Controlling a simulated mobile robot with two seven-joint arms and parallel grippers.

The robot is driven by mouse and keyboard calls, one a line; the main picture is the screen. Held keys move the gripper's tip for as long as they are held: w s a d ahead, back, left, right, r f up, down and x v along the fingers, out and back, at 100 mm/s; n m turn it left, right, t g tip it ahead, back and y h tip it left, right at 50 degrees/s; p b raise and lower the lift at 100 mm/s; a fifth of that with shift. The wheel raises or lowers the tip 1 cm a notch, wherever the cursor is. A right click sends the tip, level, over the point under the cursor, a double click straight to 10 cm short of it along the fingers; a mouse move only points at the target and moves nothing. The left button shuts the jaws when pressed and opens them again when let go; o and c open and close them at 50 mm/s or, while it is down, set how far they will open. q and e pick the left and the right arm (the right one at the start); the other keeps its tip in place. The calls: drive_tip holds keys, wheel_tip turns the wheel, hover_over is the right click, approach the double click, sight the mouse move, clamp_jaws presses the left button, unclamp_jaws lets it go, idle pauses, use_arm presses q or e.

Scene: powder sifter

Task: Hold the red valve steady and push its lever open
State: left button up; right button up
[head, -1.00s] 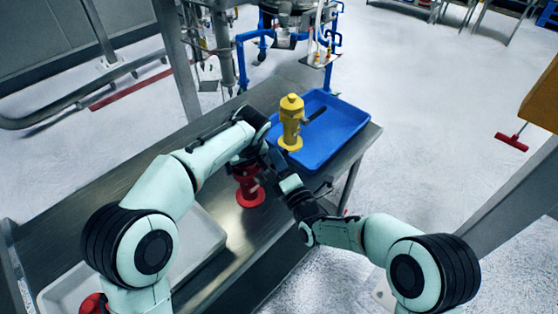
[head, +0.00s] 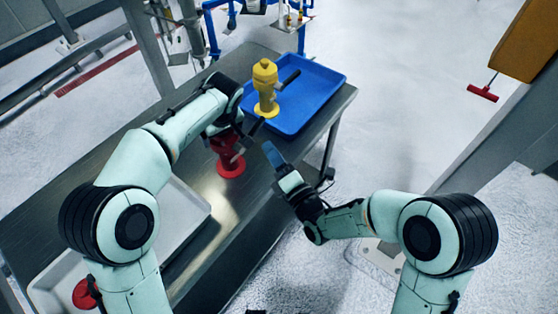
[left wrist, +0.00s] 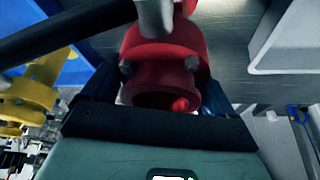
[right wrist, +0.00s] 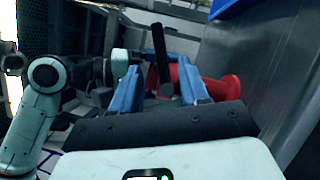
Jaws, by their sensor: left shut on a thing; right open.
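The red valve (head: 230,167) stands upright on the steel table, just in front of the blue tray. My left gripper (head: 226,128) is shut on its upper part; the arm hides most of the grip in the head view. The left wrist view shows the valve's red flanged body (left wrist: 163,50) close at the jaws, with the black lever (left wrist: 70,30) reaching to the left. My right gripper (head: 270,152) is open, to the right of the valve and apart from it. In the right wrist view the black lever (right wrist: 161,55) stands up beyond the gap between the blue fingers, beside the red body (right wrist: 222,88).
A yellow valve (head: 265,90) with a dark lever stands in the blue tray (head: 325,85) behind. A pale tray (head: 190,215) lies at the near left, with a red part (head: 84,293) at its near end. The table's right edge is close to my right gripper.

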drive_tip(key=v, duration=0.2)
drive_tip(key=shift+s+d, duration=0.2)
drive_tip(key=shift+s, duration=0.1)
